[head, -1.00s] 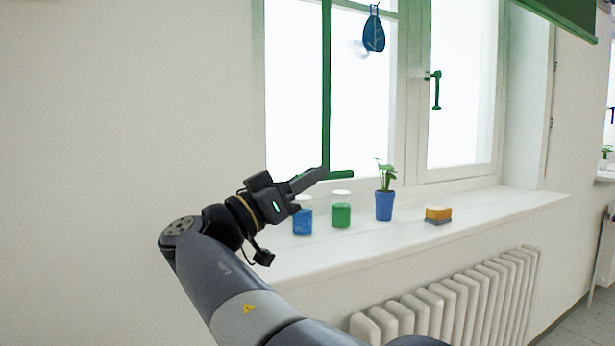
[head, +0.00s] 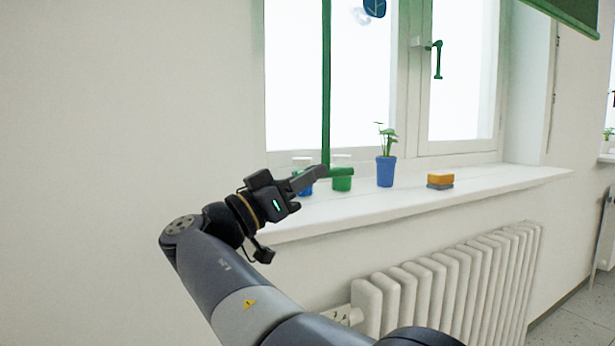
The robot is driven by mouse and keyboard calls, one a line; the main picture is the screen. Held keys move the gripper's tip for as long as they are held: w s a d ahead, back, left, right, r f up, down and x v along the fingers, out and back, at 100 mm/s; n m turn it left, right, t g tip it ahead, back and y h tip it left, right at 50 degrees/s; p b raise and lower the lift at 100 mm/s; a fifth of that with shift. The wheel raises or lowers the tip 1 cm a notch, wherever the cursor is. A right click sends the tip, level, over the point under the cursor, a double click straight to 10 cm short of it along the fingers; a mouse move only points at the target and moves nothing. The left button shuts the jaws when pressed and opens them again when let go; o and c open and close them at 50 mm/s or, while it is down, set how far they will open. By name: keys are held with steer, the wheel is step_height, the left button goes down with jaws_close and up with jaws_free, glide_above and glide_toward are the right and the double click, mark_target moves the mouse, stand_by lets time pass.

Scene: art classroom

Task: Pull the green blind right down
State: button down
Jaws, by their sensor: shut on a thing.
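The green blind (head: 572,14) shows only as its lower right corner at the top right; the rest is out of the picture. A long upright green rod (head: 326,80) runs down from the top edge in front of the left window pane. It ends in a short green crossbar (head: 342,172). My gripper (head: 320,173) is shut on the rod's lower end at this crossbar. The gripper is in front of the sill, at the height of the jars in the picture. The fingertips partly hide the grip.
The gripper and crossbar overlap the jars in view. A radiator (head: 450,285) stands below. A green window handle (head: 438,60) sticks out.

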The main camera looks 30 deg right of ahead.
steer(key=c, duration=1.4)
jaws_free()
steer(key=p+v, duration=0.2)
steer(key=v, duration=0.9)
steer(key=shift+w, duration=0.1)
